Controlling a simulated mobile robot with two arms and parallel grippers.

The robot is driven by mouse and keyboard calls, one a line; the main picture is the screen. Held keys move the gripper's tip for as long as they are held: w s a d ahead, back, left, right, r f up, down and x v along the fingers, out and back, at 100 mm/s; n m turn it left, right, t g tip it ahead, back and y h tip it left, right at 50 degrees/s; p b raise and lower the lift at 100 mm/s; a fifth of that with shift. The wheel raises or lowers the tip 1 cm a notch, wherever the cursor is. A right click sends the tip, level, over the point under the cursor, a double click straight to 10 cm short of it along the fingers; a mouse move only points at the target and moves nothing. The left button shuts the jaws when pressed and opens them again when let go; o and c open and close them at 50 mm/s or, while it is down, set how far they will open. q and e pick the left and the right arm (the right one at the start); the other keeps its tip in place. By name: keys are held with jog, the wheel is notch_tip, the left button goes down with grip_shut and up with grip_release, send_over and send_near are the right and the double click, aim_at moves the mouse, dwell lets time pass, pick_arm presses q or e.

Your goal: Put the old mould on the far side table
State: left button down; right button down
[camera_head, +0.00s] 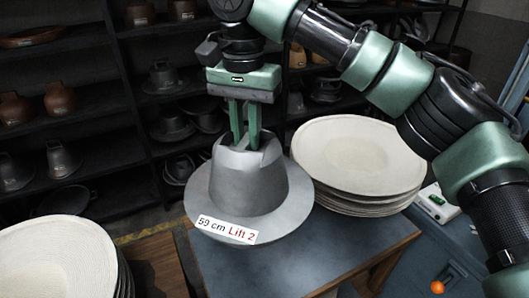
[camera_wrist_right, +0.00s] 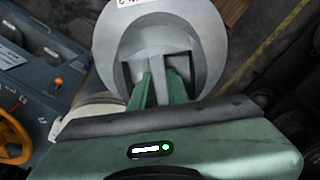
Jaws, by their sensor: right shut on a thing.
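The old mould (camera_head: 248,185) is a grey metal hat shape with a wide brim and a label reading "59 cm Lift 2". My right gripper (camera_head: 245,138) points down from above, with its green fingers in the recessed top of the crown, shut on the mould. In the right wrist view, the mould (camera_wrist_right: 205,50) hangs upright beyond the fingers (camera_wrist_right: 160,88). In the head view the mould overlaps the left part of a blue-grey topped table (camera_head: 275,270). I cannot tell how high it is above that top. My left gripper is out of view.
A stack of cream discs (camera_head: 357,157) stands on the table, close to the mould's right. Another stack (camera_head: 55,255) is at the lower left. Dark shelves (camera_head: 100,110) with moulds and pots line the back. A blue machine (camera_head: 440,245) is at the right.

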notch_tip(320, 180, down, 18)
jog(key=shift+f+p, duration=0.25)
jog(key=shift+p, duration=0.6)
jog(key=c, duration=1.6)
grip_release()
jog(key=shift+f, duration=0.2)
jog(key=shift+o, duration=1.2)
jog(key=shift+s, duration=0.1)
jog(key=shift+r, duration=0.15)
notch_tip(320, 180, up, 12)
jog(key=shift+b, duration=0.9)
